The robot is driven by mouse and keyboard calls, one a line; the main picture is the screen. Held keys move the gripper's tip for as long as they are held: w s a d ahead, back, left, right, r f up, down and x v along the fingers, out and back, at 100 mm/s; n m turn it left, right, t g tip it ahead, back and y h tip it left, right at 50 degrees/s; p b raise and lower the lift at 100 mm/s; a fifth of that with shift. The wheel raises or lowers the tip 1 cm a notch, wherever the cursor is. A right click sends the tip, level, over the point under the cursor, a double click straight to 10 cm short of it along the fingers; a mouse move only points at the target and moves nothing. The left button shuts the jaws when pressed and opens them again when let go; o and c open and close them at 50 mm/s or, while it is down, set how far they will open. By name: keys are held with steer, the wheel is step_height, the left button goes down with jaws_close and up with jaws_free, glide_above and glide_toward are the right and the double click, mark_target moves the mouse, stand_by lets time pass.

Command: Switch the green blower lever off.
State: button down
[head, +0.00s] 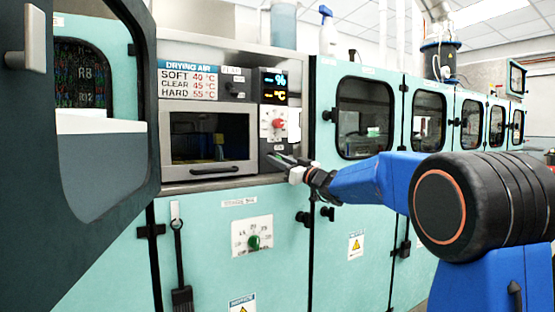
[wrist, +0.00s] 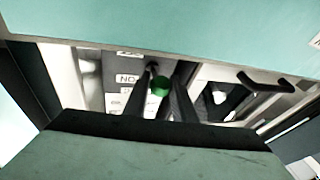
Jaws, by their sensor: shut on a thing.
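The green blower lever (wrist: 160,87) shows in the wrist view as a round green knob on a short metal stem, in front of a panel with white labels. My gripper (wrist: 165,72) has its two dark fingers on either side of the knob and is shut on it. In the head view my gripper (head: 281,158) reaches the panel just right of the window of the drying cabinet (head: 254,140). The lever is mostly hidden by the fingers there, and its exact setting cannot be read.
Above my gripper are a red knob (head: 278,123) and a lit display (head: 273,79). A green dial (head: 253,241) sits on the lower door. A dark open door (head: 100,215) stands at left. Black latches (head: 303,217) stick out below my gripper.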

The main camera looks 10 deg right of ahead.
steer(key=shift+f+y, duration=0.3)
steer(key=shift+y, duration=0.1)
stand_by(0.3)
steer(key=c, duration=1.5)
jaws_free()
steer(key=shift+o, duration=0.2)
steer(key=shift+d, duration=0.1)
steer(key=v, duration=1.7)
steer(key=shift+f+t, duration=0.3)
steer(key=shift+f, duration=0.1)
steer(key=shift+s, duration=0.1)
steer(key=shift+a, duration=0.25)
